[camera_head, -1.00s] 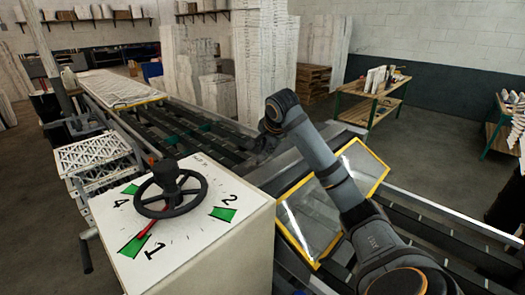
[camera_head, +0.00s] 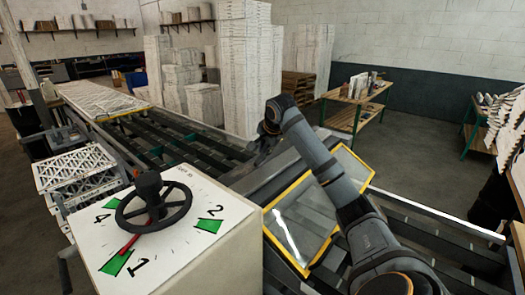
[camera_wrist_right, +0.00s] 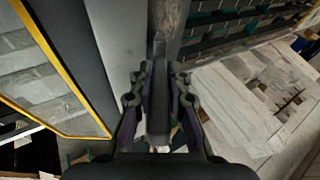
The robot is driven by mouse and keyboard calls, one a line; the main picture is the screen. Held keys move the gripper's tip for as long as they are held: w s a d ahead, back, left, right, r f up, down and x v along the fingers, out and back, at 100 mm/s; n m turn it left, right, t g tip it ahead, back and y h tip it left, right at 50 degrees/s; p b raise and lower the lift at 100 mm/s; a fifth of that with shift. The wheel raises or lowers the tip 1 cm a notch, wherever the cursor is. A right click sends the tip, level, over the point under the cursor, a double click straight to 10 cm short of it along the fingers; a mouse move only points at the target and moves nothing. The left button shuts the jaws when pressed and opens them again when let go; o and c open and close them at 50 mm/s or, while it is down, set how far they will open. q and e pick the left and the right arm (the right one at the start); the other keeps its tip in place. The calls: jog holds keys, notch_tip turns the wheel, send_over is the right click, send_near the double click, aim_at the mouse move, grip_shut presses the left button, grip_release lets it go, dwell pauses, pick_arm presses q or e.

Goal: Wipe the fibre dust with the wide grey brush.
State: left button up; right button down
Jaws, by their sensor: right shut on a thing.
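My right gripper (camera_wrist_right: 160,85) is shut on a narrow dark grey piece (camera_wrist_right: 158,105) in the right wrist view. This looks like the wide grey brush seen edge-on; its bristles cannot be made out. In the head view my right arm reaches up from the lower right, and the right gripper (camera_head: 264,142) is a small dark shape by the conveyor, partly hidden by the arm. I cannot make out the fibre dust in either view. My left gripper is not in view.
A white cabinet with a dial face (camera_head: 185,250) and black handwheel (camera_head: 153,207) stands front left. A yellow-framed glass panel (camera_head: 293,222) leans beside my right arm. The roller conveyor (camera_head: 185,140) runs to the back left, carrying a white filter (camera_head: 100,98). White stacks (camera_head: 245,70) stand behind.

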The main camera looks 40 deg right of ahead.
notch_tip(320, 180, up, 4)
jog(key=p, duration=0.3)
jog(key=shift+r+p, duration=0.2)
jog(key=shift+p, duration=0.15)
jog(key=shift+r, duration=0.9)
